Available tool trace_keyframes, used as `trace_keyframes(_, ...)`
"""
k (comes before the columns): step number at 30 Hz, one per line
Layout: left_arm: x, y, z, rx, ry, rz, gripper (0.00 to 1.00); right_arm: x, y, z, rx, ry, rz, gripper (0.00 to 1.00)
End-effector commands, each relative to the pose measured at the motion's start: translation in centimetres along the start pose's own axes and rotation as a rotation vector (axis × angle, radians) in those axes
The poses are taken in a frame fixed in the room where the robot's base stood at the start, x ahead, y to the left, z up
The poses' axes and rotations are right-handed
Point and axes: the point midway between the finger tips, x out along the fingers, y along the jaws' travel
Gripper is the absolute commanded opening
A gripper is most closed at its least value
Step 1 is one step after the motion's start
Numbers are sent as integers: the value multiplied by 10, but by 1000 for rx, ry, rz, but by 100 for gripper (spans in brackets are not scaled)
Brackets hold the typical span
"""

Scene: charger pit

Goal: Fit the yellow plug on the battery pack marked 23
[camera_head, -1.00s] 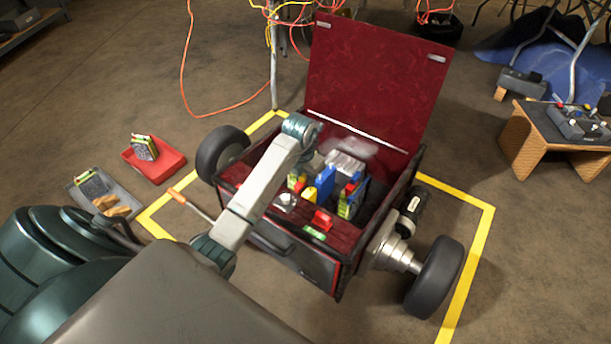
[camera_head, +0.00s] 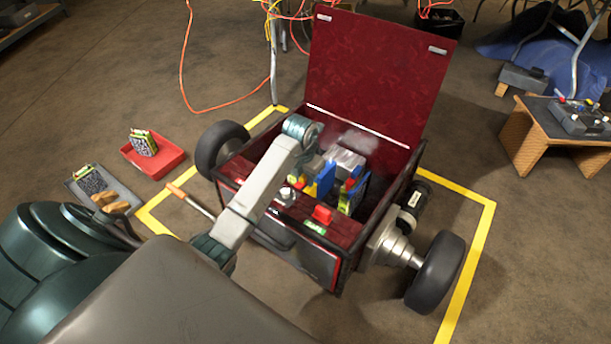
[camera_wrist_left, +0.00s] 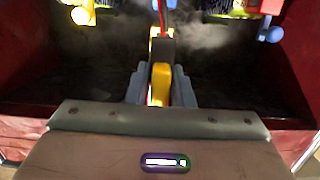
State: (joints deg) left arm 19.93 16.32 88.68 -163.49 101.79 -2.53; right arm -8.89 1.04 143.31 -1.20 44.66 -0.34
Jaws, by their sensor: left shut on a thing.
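My left gripper (camera_wrist_left: 160,88) is shut on the yellow plug (camera_wrist_left: 160,78), which stands between its blue-grey fingers in the left wrist view. A red cable runs up from the plug. In the head view my left gripper's pale body (camera_head: 346,161) hangs inside the open red box, and its fingertips are hidden. Battery packs with yellow-green labels show cut off at the top of the wrist view, one at the right (camera_wrist_left: 240,5). A pack (camera_head: 355,194) also shows in the box in the head view. The number 23 cannot be read. My right gripper is not in view.
The red box (camera_head: 290,250) has a raised lid (camera_head: 380,75) behind and a wheel on each side. Blue (camera_wrist_left: 271,31) and yellow (camera_wrist_left: 82,15) knobs flank the plug, apart from it. Thin smoke drifts inside. A red tray (camera_head: 172,168) and grey tray (camera_head: 122,197) lie at left.

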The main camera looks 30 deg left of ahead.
Motion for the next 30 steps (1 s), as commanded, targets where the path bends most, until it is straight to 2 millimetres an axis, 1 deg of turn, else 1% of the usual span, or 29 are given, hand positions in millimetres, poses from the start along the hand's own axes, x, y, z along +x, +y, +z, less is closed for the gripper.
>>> trace_keyframes(24,21,0,-2,0,-1,0,0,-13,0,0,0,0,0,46)
trace_keyframes(25,20,0,-2,0,-1,0,24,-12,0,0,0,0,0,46)
trace_keyframes(28,20,0,-2,0,-1,0,44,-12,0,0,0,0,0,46)
trace_keyframes(30,20,0,-2,0,-1,0,46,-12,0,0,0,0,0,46)
